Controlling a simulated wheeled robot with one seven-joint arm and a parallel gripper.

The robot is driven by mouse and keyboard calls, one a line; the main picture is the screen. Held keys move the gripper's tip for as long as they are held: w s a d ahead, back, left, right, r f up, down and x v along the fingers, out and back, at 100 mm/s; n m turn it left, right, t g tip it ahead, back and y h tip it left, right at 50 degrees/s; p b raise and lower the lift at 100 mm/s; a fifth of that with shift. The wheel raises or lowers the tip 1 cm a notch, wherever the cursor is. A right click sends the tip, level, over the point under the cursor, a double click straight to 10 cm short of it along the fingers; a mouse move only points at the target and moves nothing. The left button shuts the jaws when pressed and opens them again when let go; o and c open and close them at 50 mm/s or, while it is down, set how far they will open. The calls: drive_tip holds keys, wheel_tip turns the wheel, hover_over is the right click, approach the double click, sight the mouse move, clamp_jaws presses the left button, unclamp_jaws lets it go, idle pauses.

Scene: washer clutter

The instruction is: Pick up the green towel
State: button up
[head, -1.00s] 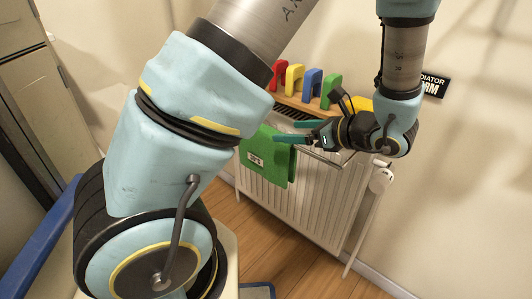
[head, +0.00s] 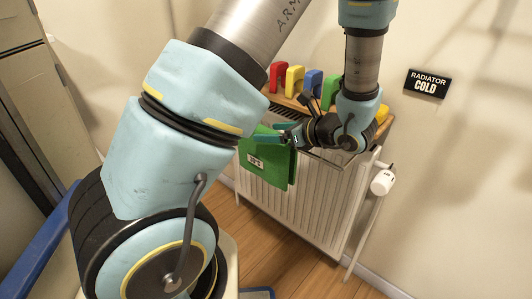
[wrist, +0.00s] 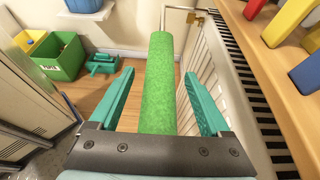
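The green towel (head: 271,165) hangs over a rail at the front of the white radiator, with a small white label on its face. In the wrist view the towel (wrist: 158,85) runs lengthwise between the two teal fingers. My gripper (head: 268,138) is at the top of the towel in the head view, reaching in from the right. In the wrist view my gripper (wrist: 163,100) is open, with a gap on each side of the towel. My arm hides the towel's left part in the head view.
The radiator (head: 318,205) has a wooden shelf above it with red (head: 277,76), yellow (head: 294,79), blue and green arch-shaped blocks. A sign (head: 427,84) reads "RADIATOR COLD". A green bin (wrist: 60,55) and a green-teal object (wrist: 103,64) stand on the floor.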

clamp_jaws()
idle(0.4)
